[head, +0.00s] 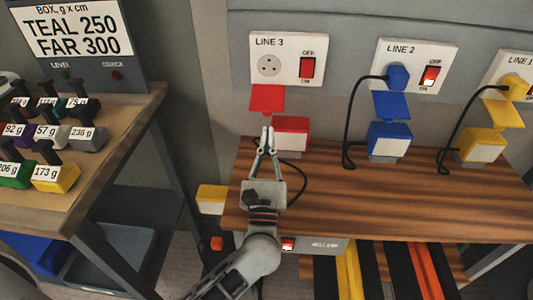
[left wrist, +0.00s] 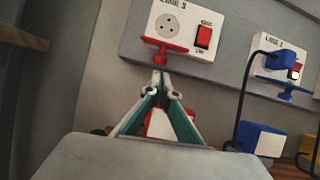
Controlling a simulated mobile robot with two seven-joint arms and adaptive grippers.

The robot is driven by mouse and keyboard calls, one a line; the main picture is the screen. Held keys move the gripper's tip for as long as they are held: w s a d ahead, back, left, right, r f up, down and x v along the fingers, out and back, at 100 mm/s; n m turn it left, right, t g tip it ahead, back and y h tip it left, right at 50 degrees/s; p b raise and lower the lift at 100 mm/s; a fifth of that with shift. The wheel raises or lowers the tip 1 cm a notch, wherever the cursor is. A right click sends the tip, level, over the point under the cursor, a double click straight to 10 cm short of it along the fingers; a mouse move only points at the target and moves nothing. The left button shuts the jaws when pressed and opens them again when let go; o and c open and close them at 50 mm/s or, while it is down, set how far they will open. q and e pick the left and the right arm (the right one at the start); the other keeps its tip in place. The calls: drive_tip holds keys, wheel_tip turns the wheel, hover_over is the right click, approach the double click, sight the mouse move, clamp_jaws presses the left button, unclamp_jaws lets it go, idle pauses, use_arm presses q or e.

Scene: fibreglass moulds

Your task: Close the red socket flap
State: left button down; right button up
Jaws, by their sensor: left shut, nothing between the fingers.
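The red socket flap (head: 267,98) hangs open below the round LINE 3 socket (head: 268,65) on the wall plate. In the left wrist view the red flap (left wrist: 180,49) sticks out below the socket (left wrist: 171,27), seen nearly edge-on. My left gripper (head: 267,130) is shut and empty, its fingertips just below the flap in the head view. In the left wrist view its fingertips (left wrist: 160,82) point up toward the flap's underside; whether they touch it I cannot tell. My right gripper is not in view.
A red box (head: 291,133) stands on the wooden shelf (head: 330,205) beside my fingers. The LINE 3 switch (head: 307,68) is right of the socket. Blue (head: 397,76) and yellow (head: 514,87) plugs with black cables sit farther right. Labelled weights stand on a table (head: 95,190) at left.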

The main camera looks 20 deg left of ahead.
sight(268, 102)
use_arm(q)
drive_tip(key=shift+x, duration=1.45)
